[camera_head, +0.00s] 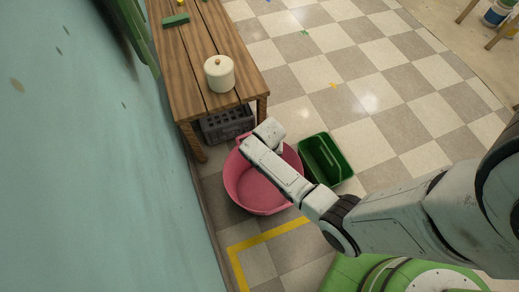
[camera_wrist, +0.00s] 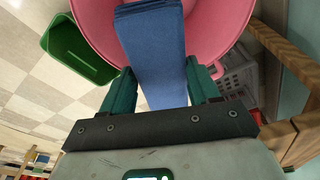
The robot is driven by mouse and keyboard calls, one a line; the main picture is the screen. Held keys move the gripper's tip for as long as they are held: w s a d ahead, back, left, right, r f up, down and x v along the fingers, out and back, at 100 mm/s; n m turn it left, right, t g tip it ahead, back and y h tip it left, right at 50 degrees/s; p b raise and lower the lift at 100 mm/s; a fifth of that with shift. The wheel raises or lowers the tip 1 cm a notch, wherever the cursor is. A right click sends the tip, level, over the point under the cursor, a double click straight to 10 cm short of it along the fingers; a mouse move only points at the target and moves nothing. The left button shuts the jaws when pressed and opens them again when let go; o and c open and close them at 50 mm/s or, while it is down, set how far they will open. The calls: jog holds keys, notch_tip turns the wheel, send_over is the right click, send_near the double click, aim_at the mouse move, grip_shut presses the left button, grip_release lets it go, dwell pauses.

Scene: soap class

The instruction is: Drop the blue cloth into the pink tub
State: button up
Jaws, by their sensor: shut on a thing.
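The pink tub (camera_head: 252,190) stands on the floor below my arm in the head view. It also fills the top of the wrist view (camera_wrist: 230,30). The blue cloth (camera_wrist: 155,60) hangs between the fingers of my gripper (camera_wrist: 163,88) in the wrist view. My gripper is shut on it. The cloth lies in front of the tub's inside in that view; I cannot tell how high above the tub's bottom it is. In the head view my arm hides the cloth and the fingertips over the tub.
A green bin (camera_head: 325,160) stands right of the tub. A dark grey crate (camera_head: 226,123) sits under the wooden table (camera_head: 200,60), which holds a cream lidded pot (camera_head: 219,75) and a green block (camera_head: 175,20). A wall is at left.

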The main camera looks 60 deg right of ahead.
notch_tip(320, 180, down, 5)
jog(key=b, duration=0.4)
jog(key=o, duration=1.1)
jog(key=r+p, duration=0.1)
jog(key=r, duration=0.2)
jog(key=a+r+p, duration=0.1)
jog(key=r, duration=0.3)
jog(key=s+r+p, duration=0.1)
jog(key=r, duration=0.2)
jog(key=shift+a+r, duration=0.2)
jog(key=shift+r, duration=0.1)
jog(key=shift+r+p, duration=0.1)
jog(key=shift+p, duration=0.2)
jog(key=s+a+r+n+p, duration=0.3)
jog(key=s+r, duration=0.1)
jog(key=r, duration=0.4)
jog(key=s+a+r+n+y+p, duration=0.1)
jog(key=s+a+r+n+p, duration=0.2)
jog(key=r, duration=0.5)
jog(key=s+a+r+n+p, duration=0.3)
jog(key=s+r+n+p, duration=0.1)
jog(key=r, duration=0.4)
jog(key=shift+s+n, duration=0.6)
jog(key=shift+s, duration=0.1)
